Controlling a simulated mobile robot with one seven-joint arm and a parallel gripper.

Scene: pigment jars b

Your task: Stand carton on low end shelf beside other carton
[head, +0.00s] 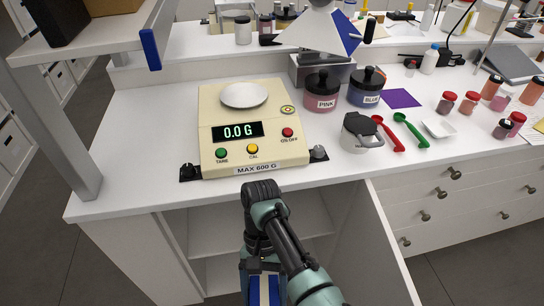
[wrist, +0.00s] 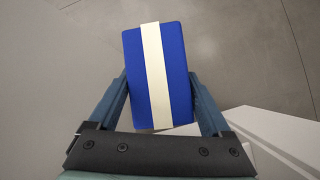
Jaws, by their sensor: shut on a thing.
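A blue carton with a cream-white band down its middle (wrist: 178,60) fills the gap between the fingers of my gripper (wrist: 157,90) in the wrist view, over a grey floor. The fingers press its two sides. In the head view part of the blue and white carton (head: 255,290) shows at the bottom edge, below the wrist, in front of the bench. Open shelves (head: 260,243) show under the bench behind my arm, with no carton visible on them; their lower part is hidden. Another shelf (head: 95,42) at upper left bears a brown box and a black box.
A cream scale (head: 225,155) reading 0.0 G stands near the bench's front edge. The pink jar (head: 322,90), blue jar (head: 366,86) and a lidded pot (head: 358,132) stand right of it. An open cabinet door (head: 385,240) juts out right of my arm. A grey post (head: 60,130) stands left.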

